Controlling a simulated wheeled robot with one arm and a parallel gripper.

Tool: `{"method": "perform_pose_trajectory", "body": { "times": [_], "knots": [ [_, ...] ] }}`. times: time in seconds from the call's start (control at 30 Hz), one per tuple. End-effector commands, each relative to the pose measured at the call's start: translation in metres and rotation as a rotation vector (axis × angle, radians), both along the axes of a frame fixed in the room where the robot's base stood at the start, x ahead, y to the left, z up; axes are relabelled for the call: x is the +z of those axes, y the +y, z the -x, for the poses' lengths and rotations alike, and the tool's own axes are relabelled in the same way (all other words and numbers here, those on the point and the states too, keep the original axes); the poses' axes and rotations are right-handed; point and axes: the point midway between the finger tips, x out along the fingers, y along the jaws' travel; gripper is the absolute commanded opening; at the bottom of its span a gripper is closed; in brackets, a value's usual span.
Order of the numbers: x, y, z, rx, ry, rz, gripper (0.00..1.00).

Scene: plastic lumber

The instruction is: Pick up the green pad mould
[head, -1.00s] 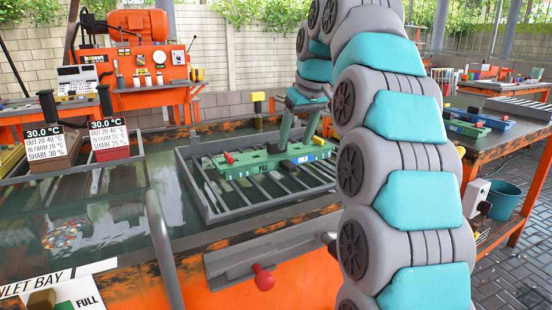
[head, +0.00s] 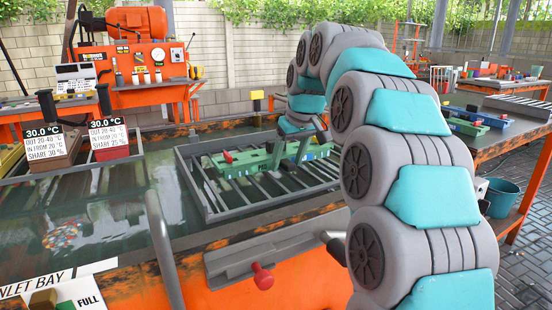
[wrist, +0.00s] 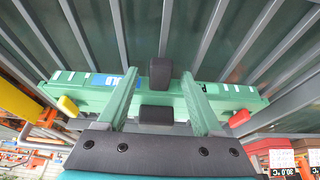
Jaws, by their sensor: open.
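The green pad mould (head: 240,164) is a long green bar lying across a grey grating in the water tank. It has a red knob near its left end in the head view. In the wrist view the mould (wrist: 228,98) runs across the picture, with a yellow knob at left, a red knob at right and a black block (wrist: 160,72) at its middle. My gripper (wrist: 159,74) is open, its two green fingers reaching over the mould on either side of the black block. In the head view my gripper (head: 288,165) is over the mould's middle; finger contact cannot be told.
The grey grating (head: 205,205) sits in the tank, with the rusty orange rim (head: 235,243) in front. Two display boxes (head: 108,142) stand at left. An orange machine (head: 140,70) is behind.

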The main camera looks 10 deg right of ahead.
Motion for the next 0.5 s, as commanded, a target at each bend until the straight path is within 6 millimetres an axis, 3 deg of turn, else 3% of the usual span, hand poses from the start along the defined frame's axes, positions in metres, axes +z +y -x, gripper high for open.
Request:
{"method": "perform_pose_trajectory", "body": {
  "times": [0.17,0.5],
  "knots": [
    [0.0002,0.0000,-0.0002,0.000,-0.001,0.000,0.65],
    [0.0003,0.0000,-0.0001,0.000,-0.001,0.000,0.27]
  ]
}}
